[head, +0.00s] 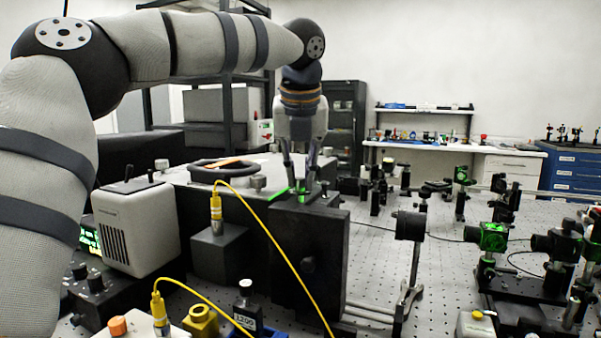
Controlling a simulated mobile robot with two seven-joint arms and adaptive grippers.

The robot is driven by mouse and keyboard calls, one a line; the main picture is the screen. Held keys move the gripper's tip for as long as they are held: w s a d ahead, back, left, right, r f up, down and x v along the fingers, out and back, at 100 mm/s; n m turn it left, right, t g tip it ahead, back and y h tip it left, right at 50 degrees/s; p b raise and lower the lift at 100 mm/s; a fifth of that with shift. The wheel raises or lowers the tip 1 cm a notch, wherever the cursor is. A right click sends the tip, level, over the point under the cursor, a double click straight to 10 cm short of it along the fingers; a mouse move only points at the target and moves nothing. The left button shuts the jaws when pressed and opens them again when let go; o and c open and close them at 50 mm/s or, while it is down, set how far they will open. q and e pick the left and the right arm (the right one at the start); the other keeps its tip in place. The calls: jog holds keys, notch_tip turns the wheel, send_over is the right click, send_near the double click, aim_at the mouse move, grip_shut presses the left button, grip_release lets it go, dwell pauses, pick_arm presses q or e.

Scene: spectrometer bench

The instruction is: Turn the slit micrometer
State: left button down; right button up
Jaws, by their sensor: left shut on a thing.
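My left gripper (301,184) points straight down over the black slit housing (308,255), with its arm reaching across from the left. Its fingers are closed around the slit micrometer (304,199), a small part on top of the housing. The fingers hide most of the micrometer, so I cannot read any scale on it. Small green patches show by the fingertips. My right gripper is not in view.
A yellow cable (262,224) crosses in front of the housing. A grey box (137,226) stands at left, and a small bottle (246,308) and a brass part (201,321) sit in front. Several optics mounts, including a black one (410,226), stand on the perforated table at right.

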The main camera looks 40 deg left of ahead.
pick_arm(q)
jog(key=m, duration=0.2)
jog(key=m+t+h, duration=0.1)
jog(key=m, duration=0.1)
jog(key=shift+s+a+m+h, duration=0.1)
jog(key=shift+m+h, duration=0.2)
jog(key=m+h, duration=0.1)
jog(key=m, duration=0.3)
jog(key=shift+a+m+h, duration=0.1)
jog(key=shift+m+h, duration=0.2)
jog(key=shift+h, duration=0.1)
jog(key=m+h, duration=0.1)
jog(key=m, duration=0.2)
jog(key=m+h, duration=0.1)
jog(key=m, duration=0.2)
jog(key=shift+a+f+g, duration=0.1)
jog(key=shift+a+g, duration=0.05)
jog(key=shift+g, duration=0.25)
jog(key=shift+m+g+h+b, duration=0.4)
jog(key=shift+m+h, duration=0.1)
jog(key=shift+m, duration=1.4)
jog(key=c, duration=1.6)
grip_release()
jog(key=shift+o, duration=0.2)
